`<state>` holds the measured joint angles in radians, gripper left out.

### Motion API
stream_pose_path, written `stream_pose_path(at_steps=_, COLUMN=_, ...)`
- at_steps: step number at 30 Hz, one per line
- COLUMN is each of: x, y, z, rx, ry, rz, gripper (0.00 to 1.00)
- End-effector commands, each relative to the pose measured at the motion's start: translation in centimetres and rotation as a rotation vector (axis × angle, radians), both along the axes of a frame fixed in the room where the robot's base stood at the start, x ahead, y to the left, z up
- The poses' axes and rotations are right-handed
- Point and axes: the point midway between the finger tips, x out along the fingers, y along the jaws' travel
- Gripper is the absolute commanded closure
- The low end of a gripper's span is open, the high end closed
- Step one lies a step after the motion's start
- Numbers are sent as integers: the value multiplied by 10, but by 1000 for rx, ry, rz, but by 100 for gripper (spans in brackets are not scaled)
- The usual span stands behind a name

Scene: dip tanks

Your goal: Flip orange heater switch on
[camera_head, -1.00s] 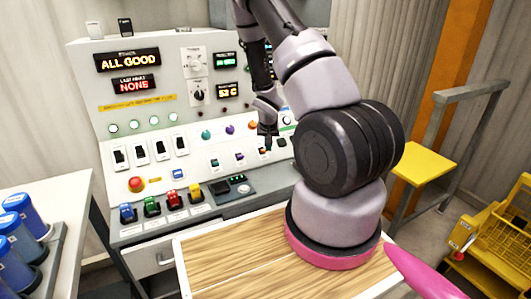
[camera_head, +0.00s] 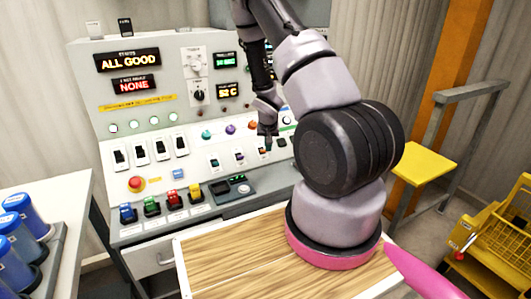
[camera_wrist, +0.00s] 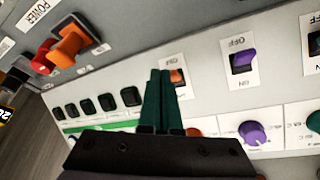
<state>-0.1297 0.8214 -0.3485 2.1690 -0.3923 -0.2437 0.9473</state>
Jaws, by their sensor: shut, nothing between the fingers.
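The orange heater switch (camera_wrist: 177,77) is a small rocker on a white label plate in the wrist view. My fingers partly cover it, and I cannot tell which way it is set. In the head view the small orange switch (camera_head: 264,150) is on the sloped control panel, right below my fingertips. My gripper (camera_wrist: 160,75) is shut and empty, its dark green fingers together, with the tips just beside the orange switch. I cannot tell whether they touch it. My gripper (camera_head: 268,142) also shows in the head view, pointing down at the panel.
A purple switch (camera_wrist: 243,61) is beside the orange one. A purple knob (camera_wrist: 253,134) and an orange knob (camera_wrist: 194,132) lie close by. A large orange POWER switch (camera_wrist: 72,45) is at upper left. A red emergency button (camera_head: 136,184) and several colored switches line the panel's lower part.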

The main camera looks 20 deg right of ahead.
Motion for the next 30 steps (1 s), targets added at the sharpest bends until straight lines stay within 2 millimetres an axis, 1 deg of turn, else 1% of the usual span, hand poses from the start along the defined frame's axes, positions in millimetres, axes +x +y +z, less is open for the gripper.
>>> stream_pose_path(at_steps=30, x=0, y=0, z=-30, rx=0, ry=0, rz=0, gripper=100)
